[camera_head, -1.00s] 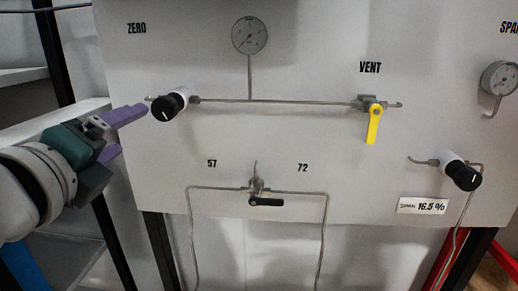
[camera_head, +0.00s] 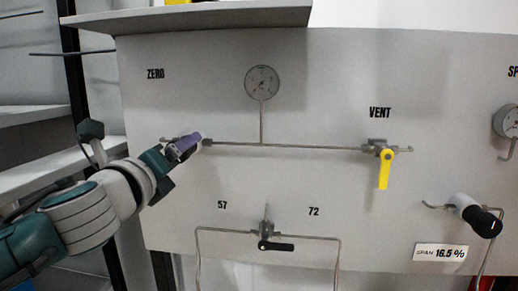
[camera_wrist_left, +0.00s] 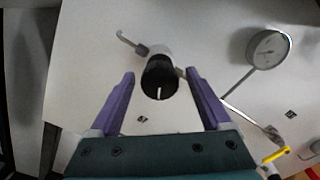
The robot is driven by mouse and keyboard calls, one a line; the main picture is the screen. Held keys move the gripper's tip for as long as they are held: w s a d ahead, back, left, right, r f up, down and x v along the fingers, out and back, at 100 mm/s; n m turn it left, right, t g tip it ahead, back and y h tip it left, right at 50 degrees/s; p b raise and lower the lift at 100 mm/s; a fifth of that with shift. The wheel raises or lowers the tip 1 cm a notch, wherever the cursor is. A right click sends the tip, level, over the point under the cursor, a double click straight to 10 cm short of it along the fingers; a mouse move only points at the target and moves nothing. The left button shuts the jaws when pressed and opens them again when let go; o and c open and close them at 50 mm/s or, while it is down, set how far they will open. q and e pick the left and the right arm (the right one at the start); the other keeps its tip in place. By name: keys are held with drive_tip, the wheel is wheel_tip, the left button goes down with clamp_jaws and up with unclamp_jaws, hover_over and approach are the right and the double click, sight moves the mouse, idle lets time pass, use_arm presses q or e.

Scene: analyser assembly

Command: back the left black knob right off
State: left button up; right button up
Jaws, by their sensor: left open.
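The left black knob (camera_wrist_left: 160,80), a black cap with a white mark on a white body, sits on the panel under ZERO. In the left wrist view it lies between and just beyond the tips of my left gripper (camera_wrist_left: 160,78), whose purple fingers stand apart on either side with nothing held. In the head view my left gripper (camera_head: 188,145) is in front of the knob and hides it. Whether the fingers touch the knob cannot be told. My right gripper is not in view.
A gauge (camera_head: 262,82) stands above the pipe, with a yellow VENT lever (camera_head: 385,168) to the right. Another black knob (camera_head: 487,222) is at the far right. A black lever valve (camera_head: 275,245) sits below. A shelf (camera_head: 200,17) juts out above the panel.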

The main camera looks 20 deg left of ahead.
use_arm(q)
clamp_jaws()
idle(0.7)
